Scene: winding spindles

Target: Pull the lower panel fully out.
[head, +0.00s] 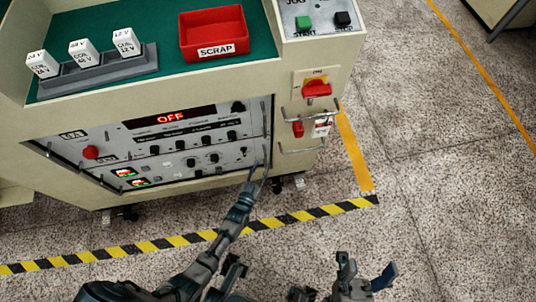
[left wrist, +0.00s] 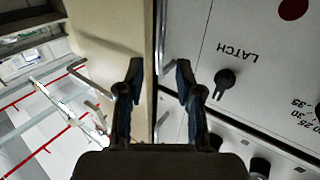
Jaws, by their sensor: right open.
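The lower panel (head: 205,171), grey with black knobs and small lit displays, is in the cabinet front in the head view. In the left wrist view a panel marked LATCH (left wrist: 235,50) appears upside down, with a black knob. A slim metal handle (left wrist: 164,25) runs along its edge. My left gripper (head: 259,171) is at the right end of the lower panel. In the left wrist view its fingers (left wrist: 159,70) are apart, on either side of the handle's line; contact cannot be told. My right gripper (head: 365,272) is open and empty over the floor.
The upper panel (head: 165,128) shows OFF. The cabinet (head: 305,60) has a red switch (head: 316,89) and metal rails (head: 300,150) at its right. A red scrap bin (head: 214,30) and a coil rack (head: 95,75) stand on top. Striped tape (head: 190,240) crosses clear floor in front.

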